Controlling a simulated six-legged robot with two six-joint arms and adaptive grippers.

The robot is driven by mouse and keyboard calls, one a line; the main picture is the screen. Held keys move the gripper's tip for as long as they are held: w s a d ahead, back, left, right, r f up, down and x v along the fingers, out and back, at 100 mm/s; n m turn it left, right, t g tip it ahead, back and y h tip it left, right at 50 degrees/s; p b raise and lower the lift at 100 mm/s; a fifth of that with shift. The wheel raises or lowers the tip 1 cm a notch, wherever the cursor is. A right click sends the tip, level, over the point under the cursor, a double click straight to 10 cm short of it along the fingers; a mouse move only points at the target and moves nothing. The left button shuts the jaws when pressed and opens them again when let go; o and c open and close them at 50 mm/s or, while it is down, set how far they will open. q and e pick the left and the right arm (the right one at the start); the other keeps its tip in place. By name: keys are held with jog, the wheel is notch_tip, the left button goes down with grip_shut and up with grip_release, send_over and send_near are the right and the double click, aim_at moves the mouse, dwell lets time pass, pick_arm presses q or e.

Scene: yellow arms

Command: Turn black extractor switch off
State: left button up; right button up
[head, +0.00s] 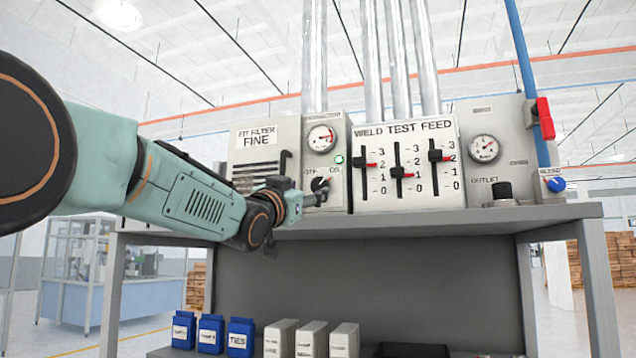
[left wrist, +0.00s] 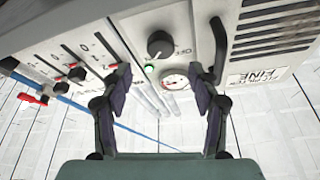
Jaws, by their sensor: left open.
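The black extractor switch (head: 318,184) is a round knob on the grey panel, between the OFF and ON marks, under a gauge and next to a lit green lamp (head: 339,160). In the head view its pointer tilts up to the right, toward ON. In the left wrist view the knob (left wrist: 160,45) lies ahead between the fingers, apart from both. My left gripper (head: 305,198) is close in front of the panel, by the knob's lower left; in the left wrist view its two fingers (left wrist: 163,95) are spread with nothing between them. My right gripper is not in view.
A black handle (left wrist: 218,50) stands out beside the knob. Right of the switch are sliders on the WELD TEST FEED panel (head: 408,196), then an outlet panel with a gauge (head: 484,148) and red lever (head: 544,118). A grey shelf (head: 420,218) runs below; blue boxes (head: 211,333) stand lower.

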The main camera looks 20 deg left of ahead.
aim_at(318, 185)
pick_arm(q)
jog(key=p+x, duration=0.1)
jog(key=x, duration=0.2)
jog(key=p+x, duration=0.2)
jog(key=shift+w+a, duration=0.2)
jog(key=shift+w, duration=0.25)
jog(key=shift+w+d+r+p, duration=0.15)
jog(key=shift+w+p, duration=0.25)
jog(key=shift+w, duration=0.1)
jog(key=shift+d+r, duration=0.1)
jog(key=shift+d, duration=0.1)
jog(key=shift+a, duration=0.1)
jog(key=shift+c, duration=0.5)
jog(key=shift+w+a, duration=0.1)
jog(key=shift+a, duration=0.05)
jog(key=shift+c, duration=1.4)
jog(key=c, duration=0.8)
